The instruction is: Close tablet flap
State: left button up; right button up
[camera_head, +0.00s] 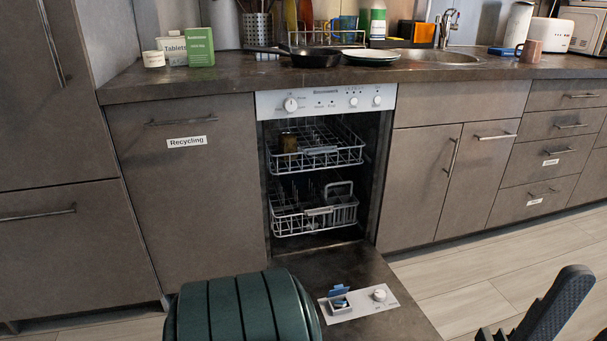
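The dishwasher door (370,267) is folded down flat in front of the open dishwasher. On its inner face is a light panel with the tablet compartment (341,304). The small blue tablet flap (339,290) stands raised at the compartment's far edge, so the compartment is open. A round white knob is beside it. My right gripper (522,325) is at the lower right corner, its dark fingers spread apart, empty, right of the door and apart from it. It is partly cut off by the picture's edge. My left gripper is not in view.
A dark green ribbed shape (240,308) covers the door's left side, close to the compartment panel. Two wire racks (315,160) sit inside the dishwasher. Floor right of the door is clear.

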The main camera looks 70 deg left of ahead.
aim_at(339, 290)
jog(key=i+u, duration=0.15)
jog(key=u, duration=0.25)
jog(key=i+l+u, duration=0.1)
jog(key=u, duration=0.3)
jog(key=i+l+u, duration=0.1)
jog(key=u, duration=0.25)
jog(key=i+l+u, duration=0.15)
jog(key=u, duration=0.25)
jog(key=i+l+u, duration=0.15)
jog(key=u, duration=0.2)
jog(key=i+l+u, duration=0.15)
jog(key=l+u, duration=0.55)
jog(key=i+l+u, duration=0.1)
jog(key=l+u, duration=0.25)
